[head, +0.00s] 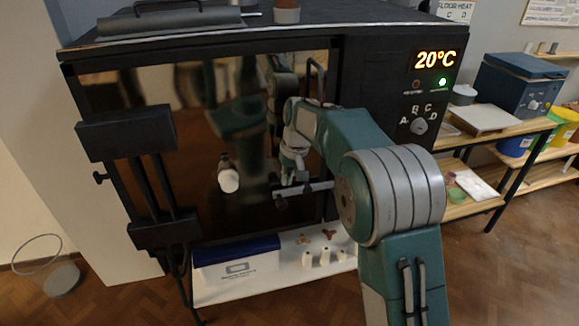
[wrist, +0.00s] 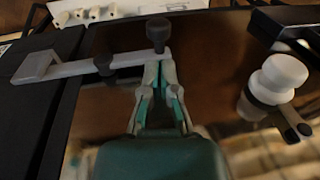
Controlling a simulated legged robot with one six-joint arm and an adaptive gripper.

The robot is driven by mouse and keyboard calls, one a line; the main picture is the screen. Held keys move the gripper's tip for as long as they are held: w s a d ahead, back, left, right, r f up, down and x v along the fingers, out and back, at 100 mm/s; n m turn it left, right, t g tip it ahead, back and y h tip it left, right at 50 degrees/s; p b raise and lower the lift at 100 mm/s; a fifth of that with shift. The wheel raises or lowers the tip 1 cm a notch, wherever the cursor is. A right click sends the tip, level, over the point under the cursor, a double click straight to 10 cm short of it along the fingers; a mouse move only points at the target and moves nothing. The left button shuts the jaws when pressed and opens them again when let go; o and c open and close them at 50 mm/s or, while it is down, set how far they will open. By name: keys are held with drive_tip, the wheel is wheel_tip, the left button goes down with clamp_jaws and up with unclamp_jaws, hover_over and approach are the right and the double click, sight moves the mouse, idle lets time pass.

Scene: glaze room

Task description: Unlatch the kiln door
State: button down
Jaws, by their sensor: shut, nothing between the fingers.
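The kiln door (head: 185,110) is a dark, glossy, reflective panel and appears closed. A grey latch bar (head: 318,187) lies roughly level across the door's right edge. In the wrist view the latch bar (wrist: 75,68) has a hooked end at left and a black knob (wrist: 158,30) at its other end. My gripper (head: 287,180) is shut and empty, just above the bar near the knob end. In the wrist view my gripper (wrist: 158,62) has its fingertips together at the bar beside the knob; I cannot tell whether they touch it.
A white plug (head: 229,180) sticks out of the door left of my gripper; it also shows in the wrist view (wrist: 280,75). Black hinges (head: 125,132) are on the left. A control dial (head: 419,126) is at right.

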sight(280, 202)
drive_tip(key=f, duration=0.4)
drive_tip(key=a+f, duration=0.1)
drive_tip(key=f, duration=0.1)
drive_tip(key=shift+w+f, duration=0.1)
drive_tip(key=shift+f, duration=0.1)
drive_tip(key=shift+a+f, duration=0.1)
drive_tip(key=f+h, duration=0.2)
drive_tip(key=h, duration=0.1)
drive_tip(key=shift+a+f+t, duration=0.2)
drive_tip(key=shift+a+t, duration=0.15)
drive_tip(key=shift+t, duration=0.05)
wheel_tip(280, 202, down, 2)
drive_tip(key=h, duration=0.3)
drive_tip(key=shift+f+t, duration=0.1)
drive_tip(key=shift+t, duration=0.3)
drive_tip(key=w+d+f+h, duration=0.1)
drive_tip(key=d+f, duration=0.3)
drive_tip(key=f, duration=0.3)
drive_tip(key=shift+d+t+h, duration=0.3)
drive_tip(key=shift+d, duration=0.1)
